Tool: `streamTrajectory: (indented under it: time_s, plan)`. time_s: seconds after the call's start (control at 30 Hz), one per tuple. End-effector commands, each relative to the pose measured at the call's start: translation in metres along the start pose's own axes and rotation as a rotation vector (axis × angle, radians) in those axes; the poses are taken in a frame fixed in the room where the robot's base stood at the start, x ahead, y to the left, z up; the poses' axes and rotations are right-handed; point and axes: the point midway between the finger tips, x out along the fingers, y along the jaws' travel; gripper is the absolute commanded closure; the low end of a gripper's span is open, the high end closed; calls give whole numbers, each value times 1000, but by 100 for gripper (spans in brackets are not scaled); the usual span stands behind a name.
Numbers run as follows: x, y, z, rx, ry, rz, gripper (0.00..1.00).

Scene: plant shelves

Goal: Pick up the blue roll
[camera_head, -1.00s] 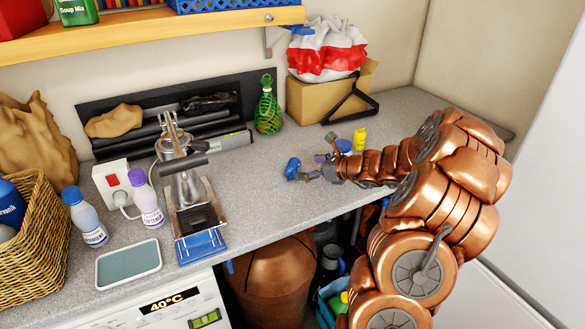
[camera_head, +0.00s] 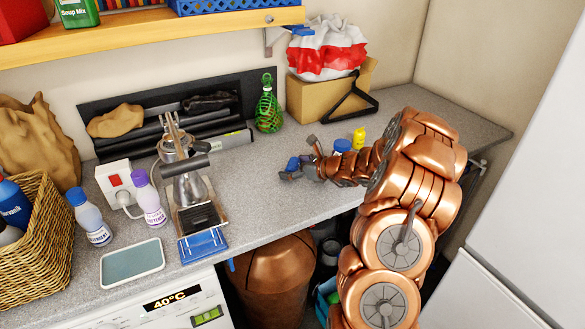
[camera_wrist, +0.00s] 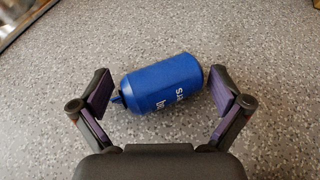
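The blue roll (camera_wrist: 162,84) lies on its side on the grey speckled counter (camera_head: 262,190), with white lettering and a small blue tab at its left end in the wrist view. In the head view it is a small blue shape (camera_head: 292,164), partly hidden by my gripper (camera_head: 299,162). In the wrist view my gripper (camera_wrist: 160,92) is open. One finger is on each side of the roll, with a narrow gap at both ends. I cannot tell how high the fingertips are above the counter.
A cardboard box (camera_head: 312,104) with a black hanger (camera_head: 350,106) is behind. The espresso maker (camera_head: 188,180) is to the left. The counter between is clear.

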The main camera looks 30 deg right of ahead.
Motion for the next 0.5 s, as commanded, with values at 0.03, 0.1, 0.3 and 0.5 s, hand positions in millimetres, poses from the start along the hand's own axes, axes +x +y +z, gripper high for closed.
streamTrajectory:
  time_s: [0.03, 0.1, 0.3, 0.5]
  plan:
    - [0, 0, 0, 0, 0, 0, 6]
    - [0, 0, 0, 0, 0, 0, 14]
    - [0, 0, 0, 0, 0, 0, 34]
    - [0, 0, 0, 0, 0, 0, 48]
